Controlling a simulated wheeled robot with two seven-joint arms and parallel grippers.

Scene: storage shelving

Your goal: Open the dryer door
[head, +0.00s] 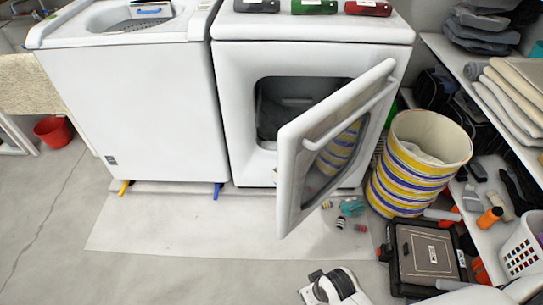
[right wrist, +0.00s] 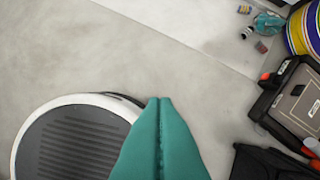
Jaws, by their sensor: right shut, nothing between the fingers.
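The white dryer (head: 240,165) stands right of the washer in the head view. Its door (head: 289,185) is swung well open, sticking out toward me from the right side of the front, with a long handle (head: 350,113) on its face. The dark drum opening (head: 275,105) is exposed, partly covered by the door. My right gripper (right wrist: 159,102) shows in the right wrist view as two teal fingers pressed together, empty, over the floor. The door does not show in that view, and the fingers touch nothing visible. My left gripper is not in view.
A white washer (head: 135,100) stands left of the dryer. A striped basket (head: 405,175) and a black case (head: 428,255) stand right of the door. Small items (head: 352,207) lie on the floor below it. Shelves (head: 455,60) line the right.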

